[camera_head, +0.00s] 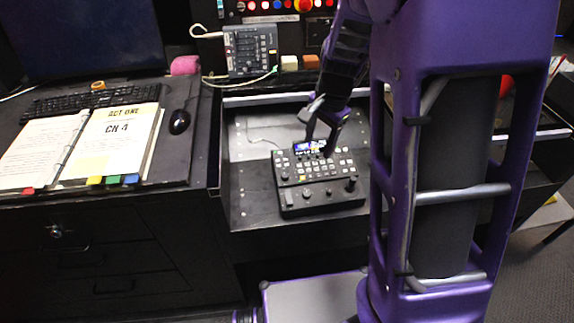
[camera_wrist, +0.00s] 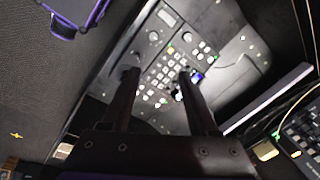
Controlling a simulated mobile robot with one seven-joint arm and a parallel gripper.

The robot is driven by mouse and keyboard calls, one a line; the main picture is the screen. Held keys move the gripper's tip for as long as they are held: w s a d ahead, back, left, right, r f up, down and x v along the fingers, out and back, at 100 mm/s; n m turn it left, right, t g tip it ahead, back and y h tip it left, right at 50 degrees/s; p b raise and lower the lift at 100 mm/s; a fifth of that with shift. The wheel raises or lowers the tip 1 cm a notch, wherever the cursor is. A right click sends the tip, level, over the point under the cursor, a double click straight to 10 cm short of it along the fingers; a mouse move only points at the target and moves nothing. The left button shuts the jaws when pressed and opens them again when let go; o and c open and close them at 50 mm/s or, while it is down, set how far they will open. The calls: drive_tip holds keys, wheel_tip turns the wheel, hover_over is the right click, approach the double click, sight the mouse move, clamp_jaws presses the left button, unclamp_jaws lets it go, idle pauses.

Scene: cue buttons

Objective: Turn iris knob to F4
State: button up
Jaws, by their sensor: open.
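A dark control console (camera_head: 318,196) with a small lit screen (camera_head: 309,147), rows of buttons and several knobs sits on the pull-out shelf. My gripper (camera_head: 322,138) is over the console's far edge near the screen, open and empty. In the wrist view its two fingers (camera_wrist: 158,78) stand apart over the console face (camera_wrist: 168,62); contact cannot be told.
On the left desk are an open binder (camera_head: 112,140), a keyboard (camera_head: 92,101) and a black mouse (camera_head: 180,121). A grey control box (camera_head: 250,50) with cables stands behind the shelf (camera_head: 250,208). The shelf's left side is mostly bare.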

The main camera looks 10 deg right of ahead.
sight(307, 193)
drive_tip(key=f+b, duration=0.1)
drive_tip(key=f, duration=0.5)
drive_tip(key=a+f+b, duration=0.1)
drive_tip(key=f, duration=0.5)
drive_tip(key=f+b, duration=0.2)
drive_tip(key=f, duration=0.4)
drive_tip(key=shift+w+a+f, duration=0.2)
drive_tip(key=shift+a, duration=0.15)
clamp_jaws()
